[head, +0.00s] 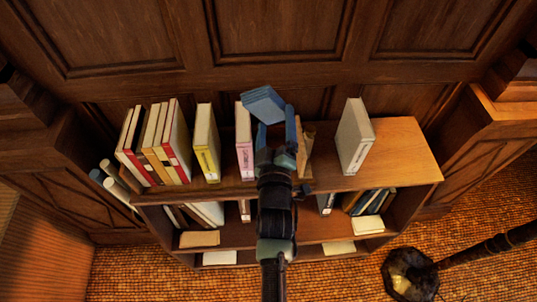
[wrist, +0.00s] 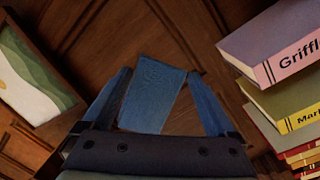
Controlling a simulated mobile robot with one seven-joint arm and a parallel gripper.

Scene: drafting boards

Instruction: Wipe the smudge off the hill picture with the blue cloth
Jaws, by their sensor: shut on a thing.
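My gripper (head: 268,117) is shut on a flat blue piece, the blue cloth (head: 263,104), and holds it above the back of the shelf top. In the wrist view the cloth (wrist: 153,98) sits between the two blue fingertips (wrist: 158,76), with a faint pattern on its face. The hill picture (wrist: 65,92), in a dark wooden frame with green and pale bands, shows at the left of the wrist view, cut off by the edge and apart from the cloth. I cannot make out the smudge. In the head view I cannot clearly make out the picture.
On the bookcase (head: 405,150), a yellow book (head: 207,143), a pink book (head: 244,140) and several red-spined books stand to the left. A grey-white book (head: 355,137) stands to the right. The shelf top's right end is clear. Wood panelling (head: 280,40) rises behind.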

